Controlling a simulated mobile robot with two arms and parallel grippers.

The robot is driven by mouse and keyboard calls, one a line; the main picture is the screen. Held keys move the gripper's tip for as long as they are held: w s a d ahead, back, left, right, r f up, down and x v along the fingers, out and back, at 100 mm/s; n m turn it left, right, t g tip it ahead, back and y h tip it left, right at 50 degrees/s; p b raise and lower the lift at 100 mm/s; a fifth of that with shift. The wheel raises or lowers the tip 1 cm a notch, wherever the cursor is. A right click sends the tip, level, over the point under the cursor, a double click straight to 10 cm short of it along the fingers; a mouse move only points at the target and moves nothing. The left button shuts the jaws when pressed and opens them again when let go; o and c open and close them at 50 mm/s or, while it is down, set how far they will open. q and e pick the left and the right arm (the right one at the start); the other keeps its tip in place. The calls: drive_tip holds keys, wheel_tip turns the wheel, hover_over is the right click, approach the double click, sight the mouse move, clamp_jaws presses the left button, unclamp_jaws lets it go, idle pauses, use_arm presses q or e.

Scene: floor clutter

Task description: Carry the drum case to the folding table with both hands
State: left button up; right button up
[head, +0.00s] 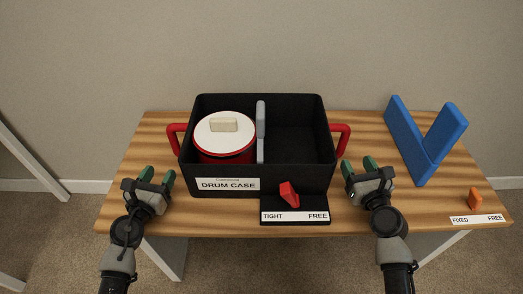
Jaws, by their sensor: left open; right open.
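The black open drum case (300,178) stands on a striped wooden table top (150,133), with a "DRUM CASE" label on its front. It has a red handle on the left side (175,139) and one on the right side (341,139). A grey divider splits it; a red drum with a white top (225,136) sits in the left compartment, and the right compartment looks empty. My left gripper (158,176) is open, in front of and below the left handle, apart from it. My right gripper (358,166) is open, just in front of the right handle, holding nothing.
A red lever (289,194) on a black base marked "TIGHT" and "FREE" is at the table's front edge. A blue V-shaped block (424,150) stands right of the case. An orange knob (475,200) with a "FIXED FREE" label is at the front right. A wall is behind.

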sight(174, 150)
use_arm(q)
drive_tip(key=x, duration=1)
drive_tip(key=shift+w+d, duration=0.15)
drive_tip(key=shift+w, duration=0.2)
use_arm(e)
drive_tip(key=w, duration=0.3)
drive_tip(key=w+a, duration=0.1)
drive_tip(key=w, duration=0.6)
drive_tip(key=shift+w+a, duration=0.3)
drive_tip(key=shift+a, duration=0.05)
use_arm(q)
clamp_jaws()
use_arm(e)
clamp_jaws()
